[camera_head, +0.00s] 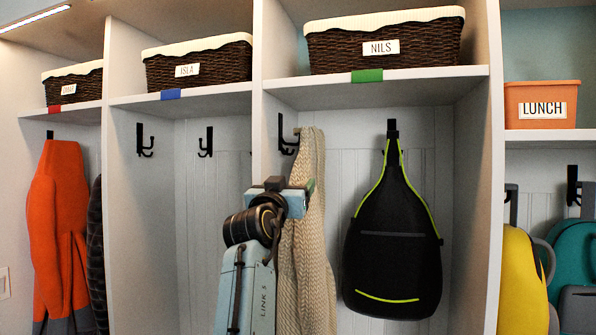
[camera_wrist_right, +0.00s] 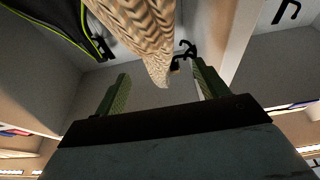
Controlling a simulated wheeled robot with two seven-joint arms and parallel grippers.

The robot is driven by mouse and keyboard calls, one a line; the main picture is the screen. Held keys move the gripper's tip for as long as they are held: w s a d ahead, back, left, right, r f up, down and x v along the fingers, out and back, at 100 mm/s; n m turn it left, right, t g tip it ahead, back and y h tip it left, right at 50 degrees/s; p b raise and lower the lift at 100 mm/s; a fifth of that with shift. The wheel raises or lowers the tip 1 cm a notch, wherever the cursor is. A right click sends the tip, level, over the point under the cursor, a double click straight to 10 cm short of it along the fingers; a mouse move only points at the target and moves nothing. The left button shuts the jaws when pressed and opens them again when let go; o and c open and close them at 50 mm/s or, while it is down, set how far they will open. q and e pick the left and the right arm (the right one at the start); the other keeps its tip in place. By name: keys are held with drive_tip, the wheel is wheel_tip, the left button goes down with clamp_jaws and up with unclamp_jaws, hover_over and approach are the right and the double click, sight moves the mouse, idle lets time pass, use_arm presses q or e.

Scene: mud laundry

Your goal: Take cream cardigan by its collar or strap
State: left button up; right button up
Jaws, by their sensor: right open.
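The cream cardigan (camera_head: 311,220), a cable-knit garment, hangs in the cubby under the NILS basket, from a black hook (camera_head: 289,142) at its upper left. My right gripper (camera_head: 285,188) is in front of the cardigan's left edge, below the hook, and covers part of it. In the right wrist view, the cardigan (camera_wrist_right: 143,38) narrows towards the hook (camera_wrist_right: 184,50), beyond the fingertips. My right gripper (camera_wrist_right: 162,82) is open there, with nothing clearly between its fingers. My left gripper is not in view.
A black racket-shaped bag (camera_head: 394,240) with lime trim hangs right of the cardigan. A white divider (camera_head: 270,100) stands close to my right gripper. An orange coat (camera_head: 62,225) hangs far left; a yellow bag (camera_head: 520,280) is far right. The cubby left of the divider has bare hooks.

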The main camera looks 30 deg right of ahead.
sight(299, 172)
drive_tip(key=p+x, duration=0.2)
drive_tip(key=x, duration=0.5)
drive_tip(key=shift+x, duration=0.85)
drive_tip(key=shift+c, duration=0.2)
drive_tip(key=c, duration=1.4)
drive_tip(key=shift+r, duration=0.2)
drive_tip(key=shift+r+p, duration=1.15)
drive_tip(key=shift+r, duration=0.2)
